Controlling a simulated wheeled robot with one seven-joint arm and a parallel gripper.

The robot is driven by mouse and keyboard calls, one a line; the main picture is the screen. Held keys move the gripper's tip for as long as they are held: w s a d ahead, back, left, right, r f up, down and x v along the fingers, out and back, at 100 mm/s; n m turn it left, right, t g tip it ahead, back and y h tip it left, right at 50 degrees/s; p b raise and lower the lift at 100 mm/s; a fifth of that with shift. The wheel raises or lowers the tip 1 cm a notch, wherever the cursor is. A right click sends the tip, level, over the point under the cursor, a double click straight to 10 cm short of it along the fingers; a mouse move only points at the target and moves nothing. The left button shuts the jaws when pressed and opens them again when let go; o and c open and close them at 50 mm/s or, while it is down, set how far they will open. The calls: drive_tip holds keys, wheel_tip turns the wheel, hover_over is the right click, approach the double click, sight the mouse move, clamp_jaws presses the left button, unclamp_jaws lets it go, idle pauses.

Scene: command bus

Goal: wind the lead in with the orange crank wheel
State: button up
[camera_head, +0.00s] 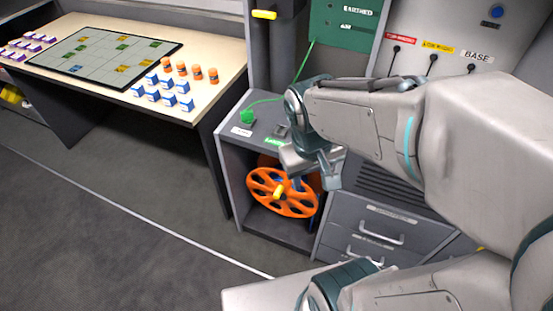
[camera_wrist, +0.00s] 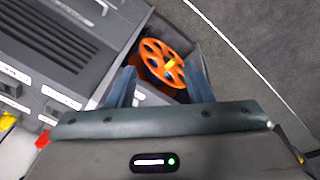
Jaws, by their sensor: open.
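The orange crank wheel (camera_head: 268,183) stands in an open grey cubby low in the cabinet, with round holes in its disc and a yellow handle (camera_head: 279,191) sticking out of its face. The wheel also shows in the wrist view (camera_wrist: 155,52), between my fingers, with the handle (camera_wrist: 170,62) near its middle right. My gripper (camera_wrist: 161,88) is open and empty, pointing at the wheel and apart from it. In the head view it is above and right of the wheel. A green lead (camera_head: 303,62) runs from a green panel down to a green plug (camera_head: 247,116) on the cabinet top.
The cubby walls (camera_head: 229,175) close in around the wheel. Grey drawers with handles (camera_head: 381,232) stand to its right. A table (camera_head: 215,50) with a map board, blue-white blocks and orange cylinders is at the left. The floor (camera_head: 120,220) in front is clear.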

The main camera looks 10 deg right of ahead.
wheel_tip(320, 180, down, 15)
drive_tip(key=w+d+n+g+h+b, duration=0.1)
drive_tip(key=w+n+g+h+b, duration=0.25)
drive_tip(key=b, duration=0.35)
drive_tip(key=n+t+h+b, duration=0.6)
drive_tip(key=n+t+b, duration=1.15)
drive_tip(key=n, duration=0.45)
approach(275, 197)
drive_tip(key=shift+g, duration=0.3)
drive_tip(key=b+x, duration=0.3)
drive_tip(key=x, duration=0.9)
drive_tip(key=shift+d+r+b, duration=0.1)
drive_tip(key=shift+b, duration=0.25)
clamp_jaws()
